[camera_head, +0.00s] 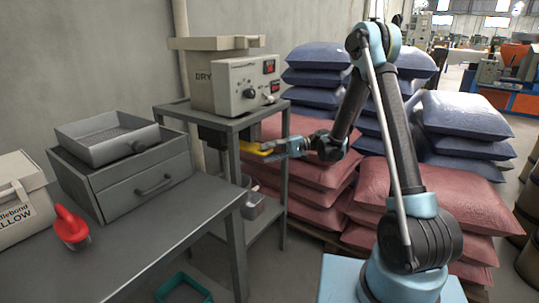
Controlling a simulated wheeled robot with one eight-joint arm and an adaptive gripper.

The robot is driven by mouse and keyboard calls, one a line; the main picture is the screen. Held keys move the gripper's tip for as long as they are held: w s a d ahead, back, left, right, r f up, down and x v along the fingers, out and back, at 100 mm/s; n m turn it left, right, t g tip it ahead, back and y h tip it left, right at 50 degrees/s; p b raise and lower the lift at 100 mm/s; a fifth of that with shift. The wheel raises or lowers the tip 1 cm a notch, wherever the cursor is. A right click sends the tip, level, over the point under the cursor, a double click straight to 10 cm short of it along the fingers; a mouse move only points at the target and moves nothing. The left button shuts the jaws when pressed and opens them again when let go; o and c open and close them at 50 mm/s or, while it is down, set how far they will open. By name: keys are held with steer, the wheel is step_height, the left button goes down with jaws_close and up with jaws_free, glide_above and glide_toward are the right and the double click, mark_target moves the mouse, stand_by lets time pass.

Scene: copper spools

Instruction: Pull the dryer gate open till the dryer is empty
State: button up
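The dryer (215,88) is a beige box marked "DRY" with a control panel of a knob and red switches. It stands on a grey metal stand (232,125), and a flat lid lies across its top. A yellow gate handle (252,147) sticks out to the right below the stand's top. My gripper (272,148) reaches in from the right at the handle's outer end. Its fingers are small here, and I cannot tell whether they are closed on the handle. A grey container (252,205) sits low in the stand. The dryer's inside is hidden.
A grey bench (150,225) at the left carries a drawer unit (130,180), an open metal tray (105,138), a red scoop (70,228) and a beige bag (20,195). Stacked red sacks (305,185) and blue sacks (318,75) stand behind my arm. A green bin (183,288) is on the floor.

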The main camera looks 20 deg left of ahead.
steer(key=v, duration=1.2)
steer(key=shift+w+f, duration=0.1)
steer(key=shift+d, duration=0.1)
steer(key=s+d+r+m+t+h, duration=0.2)
steer(key=s+d+r+t+h, duration=0.15)
steer(key=s+d, duration=0.4)
steer(key=s+d+r+m+t+h, duration=0.1)
steer(key=s+d+r+t+h, duration=0.25)
steer(key=s+d, duration=0.35)
steer(key=s+d+f+t+h, duration=0.1)
steer(key=s+d+f+h, duration=0.2)
steer(key=s+d, duration=0.5)
steer(key=s+d+f+t+h, duration=0.1)
steer(key=s+d+f+h, duration=0.3)
steer(key=s+d, duration=0.5)
steer(key=d+f, duration=0.1)
steer(key=d, duration=0.4)
steer(key=shift+f+m+t, duration=0.3)
steer(key=shift+m+t, duration=0.1)
